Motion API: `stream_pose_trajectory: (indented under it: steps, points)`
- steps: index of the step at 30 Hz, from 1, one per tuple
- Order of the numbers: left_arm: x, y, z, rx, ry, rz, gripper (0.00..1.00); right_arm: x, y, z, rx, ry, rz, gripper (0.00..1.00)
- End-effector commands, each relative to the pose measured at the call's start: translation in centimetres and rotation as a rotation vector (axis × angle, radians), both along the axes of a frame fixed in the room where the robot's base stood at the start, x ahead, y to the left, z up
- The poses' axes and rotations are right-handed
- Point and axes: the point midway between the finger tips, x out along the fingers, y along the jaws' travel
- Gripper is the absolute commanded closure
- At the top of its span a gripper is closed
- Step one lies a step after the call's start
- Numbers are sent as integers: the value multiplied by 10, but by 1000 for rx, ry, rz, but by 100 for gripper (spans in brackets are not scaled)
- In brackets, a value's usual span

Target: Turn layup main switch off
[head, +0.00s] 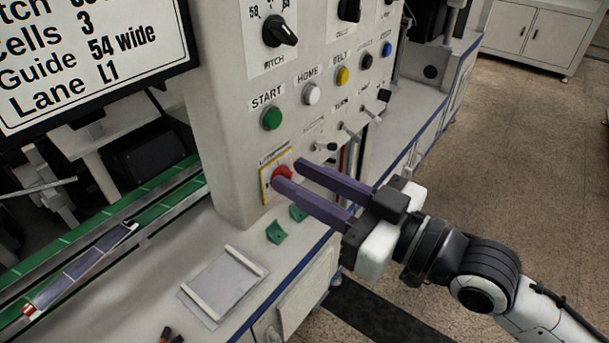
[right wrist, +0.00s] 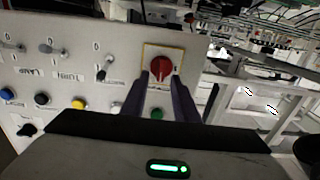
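The layup main switch is a red rotary knob (head: 279,173) on a yellow-bordered plate, low on the front of the pale control panel (head: 225,160). It also shows in the right wrist view as a red knob (right wrist: 161,67). My right gripper (head: 287,175) reaches in from the right with its two purple fingers apart. In the right wrist view the fingertips (right wrist: 160,82) stand on either side of the knob's lower part. I cannot tell whether they touch it. The knob's exact setting is hard to read. My left gripper is in neither view.
Above the switch are a green START button (head: 271,118), a white HOME button (head: 312,93), a yellow BELT button (head: 342,75) and several small toggle levers (head: 349,131). Green clips (head: 276,231) and a flat tray (head: 222,287) are on the ledge below.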

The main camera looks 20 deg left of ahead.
Motion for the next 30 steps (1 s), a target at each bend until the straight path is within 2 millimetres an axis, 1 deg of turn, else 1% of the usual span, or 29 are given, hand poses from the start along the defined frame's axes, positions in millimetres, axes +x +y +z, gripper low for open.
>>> stream_pose_trajectory:
  steps: [6,7,9,12,23,30]
  points:
    - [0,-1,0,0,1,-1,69,0,0,0,0,-1,0,73]
    - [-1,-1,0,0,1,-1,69,0,0,0,0,-1,0,74]
    - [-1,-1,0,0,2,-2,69,0,0,0,0,-1,0,86]
    - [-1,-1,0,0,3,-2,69,0,0,0,0,-1,0,100]
    - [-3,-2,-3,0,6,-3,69,-1,0,0,-11,-33,1,100]
    - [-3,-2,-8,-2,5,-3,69,-2,1,-1,-55,-157,1,100]
